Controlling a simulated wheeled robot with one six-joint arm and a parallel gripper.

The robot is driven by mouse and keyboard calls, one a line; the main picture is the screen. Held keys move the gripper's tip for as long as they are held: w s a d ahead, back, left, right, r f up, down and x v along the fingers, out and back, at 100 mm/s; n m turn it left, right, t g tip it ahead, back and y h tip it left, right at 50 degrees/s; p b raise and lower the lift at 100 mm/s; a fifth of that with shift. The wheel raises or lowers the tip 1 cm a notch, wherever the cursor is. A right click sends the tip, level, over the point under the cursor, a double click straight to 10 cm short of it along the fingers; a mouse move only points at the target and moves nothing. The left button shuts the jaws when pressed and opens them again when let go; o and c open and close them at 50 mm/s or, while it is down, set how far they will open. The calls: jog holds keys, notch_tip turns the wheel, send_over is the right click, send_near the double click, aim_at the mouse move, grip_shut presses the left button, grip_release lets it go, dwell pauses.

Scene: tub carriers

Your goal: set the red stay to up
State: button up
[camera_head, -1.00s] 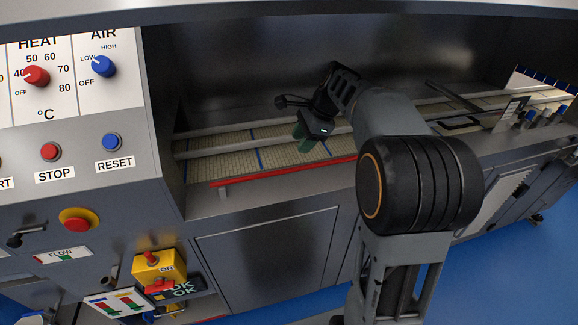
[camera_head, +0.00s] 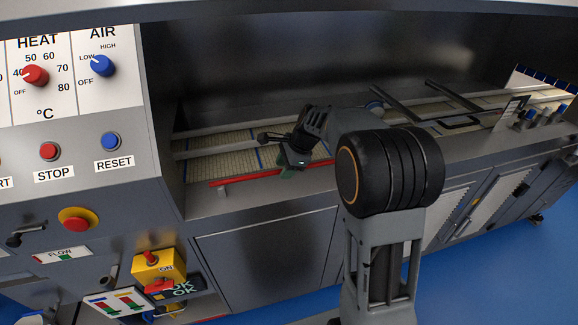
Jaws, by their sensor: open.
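The red stay (camera_head: 245,177) is a long thin red bar lying low and nearly level along the front edge of the conveyor recess. A short light post stands under its left end. My gripper (camera_head: 288,172) is over the bar, right of its middle, pointing down with its greenish fingers close to it. The jaws are open. My gripper and arm hide part of the bar, and I cannot tell whether the fingers touch it.
A control panel (camera_head: 128,125) with knobs and buttons stands at the left. Slatted conveyor tracks (camera_head: 210,165) run behind the bar. Dark slanting bars (camera_head: 400,102) and a small white sign (camera_head: 511,112) are at the right. Blue floor (camera_head: 490,270) is clear at lower right.

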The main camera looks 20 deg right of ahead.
grip_shut()
dwell(0.3)
